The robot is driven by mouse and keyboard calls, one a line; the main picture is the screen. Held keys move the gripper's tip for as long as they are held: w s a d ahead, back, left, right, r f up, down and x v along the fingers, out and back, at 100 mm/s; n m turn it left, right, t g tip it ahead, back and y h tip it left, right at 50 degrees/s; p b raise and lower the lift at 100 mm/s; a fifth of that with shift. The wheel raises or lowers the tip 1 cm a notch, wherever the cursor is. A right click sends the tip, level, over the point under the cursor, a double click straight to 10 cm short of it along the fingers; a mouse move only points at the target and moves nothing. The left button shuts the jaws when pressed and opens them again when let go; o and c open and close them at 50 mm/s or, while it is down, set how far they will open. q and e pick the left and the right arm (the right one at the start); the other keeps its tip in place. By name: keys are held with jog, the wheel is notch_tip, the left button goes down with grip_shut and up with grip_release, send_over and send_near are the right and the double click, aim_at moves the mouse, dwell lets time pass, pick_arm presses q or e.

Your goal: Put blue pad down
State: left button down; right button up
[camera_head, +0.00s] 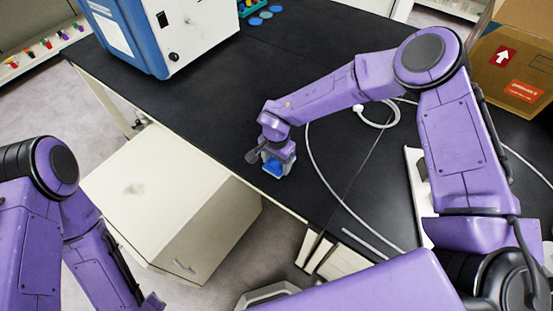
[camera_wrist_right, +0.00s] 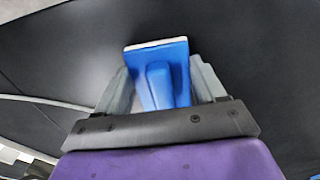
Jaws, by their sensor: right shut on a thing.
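The blue pad (camera_head: 272,167) is at the end of my right arm, low over the black table (camera_head: 330,180) near its front edge. In the right wrist view the pad (camera_wrist_right: 165,75) has a blue grip and a pale strip along its far edge. My right gripper (camera_head: 275,160) is shut on its grip, one finger on each side; it also shows in the right wrist view (camera_wrist_right: 158,92). I cannot tell whether the pad touches the table. My left arm is at the lower left; its gripper (camera_head: 152,302) is only partly in view at the bottom edge.
A blue and white machine (camera_head: 165,35) stands at the back left of the table, with several blue discs (camera_head: 262,17) beside it. A white cable (camera_head: 318,165) curves right of my right gripper. A cardboard box (camera_head: 515,60) is at the right. A white cabinet (camera_head: 150,190) stands below the table edge.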

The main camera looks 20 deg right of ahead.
aim_at(276, 161)
jog(key=o, duration=0.9)
jog(key=shift+f, duration=0.15)
jog(key=shift+o, duration=0.2)
jog(key=shift+r, duration=0.35)
notch_tip(276, 161, up, 12)
jog(key=b, duration=0.1)
jog(key=shift+b, duration=0.35)
jog(key=shift+f, duration=0.15)
